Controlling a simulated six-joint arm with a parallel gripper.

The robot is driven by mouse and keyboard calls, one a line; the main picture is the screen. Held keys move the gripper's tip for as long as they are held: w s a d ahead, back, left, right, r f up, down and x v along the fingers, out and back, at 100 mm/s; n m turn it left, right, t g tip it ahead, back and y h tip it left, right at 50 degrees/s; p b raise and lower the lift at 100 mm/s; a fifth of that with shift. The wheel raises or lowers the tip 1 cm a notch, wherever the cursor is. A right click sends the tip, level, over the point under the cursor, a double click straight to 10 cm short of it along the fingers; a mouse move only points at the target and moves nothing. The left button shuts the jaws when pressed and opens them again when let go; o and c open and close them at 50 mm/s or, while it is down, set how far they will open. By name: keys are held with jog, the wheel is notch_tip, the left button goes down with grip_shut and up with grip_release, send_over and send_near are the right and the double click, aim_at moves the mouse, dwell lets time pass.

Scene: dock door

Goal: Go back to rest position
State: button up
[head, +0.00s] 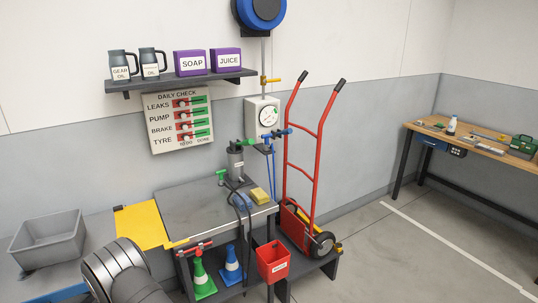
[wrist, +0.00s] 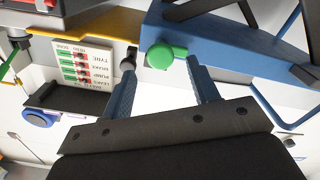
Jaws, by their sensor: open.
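My gripper (wrist: 162,72) shows in the wrist view with its two blue fingers spread apart and nothing clearly held between them. A round green knob-like thing (wrist: 160,55) shows just beyond the gap between the fingertips; I cannot tell its distance. In the head view a dark grey part of my arm (head: 118,272) is at the lower left; the gripper itself is not seen there. The daily check board (head: 181,119) hangs on the wall and appears upside down in the wrist view (wrist: 78,62).
A steel-topped bench (head: 195,210) has a yellow panel (head: 142,226) at its left. A grey bin (head: 48,238) stands left of my arm. A shelf (head: 180,82) holds jugs and purple boxes. A red hand truck (head: 305,165) stands right. Open floor (head: 400,250) lies before the workbench (head: 465,140).

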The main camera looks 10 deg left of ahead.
jog(key=shift+x, duration=1.85)
jog(key=v, duration=1.7)
jog(key=x, duration=1.7)
jog(key=s+d+m, duration=0.5)
jog(key=s+d, duration=0.7)
jog(key=f+x, duration=0.1)
jog(key=x, duration=0.5)
jog(key=shift+a, duration=0.45)
jog(key=shift+s+f, duration=0.1)
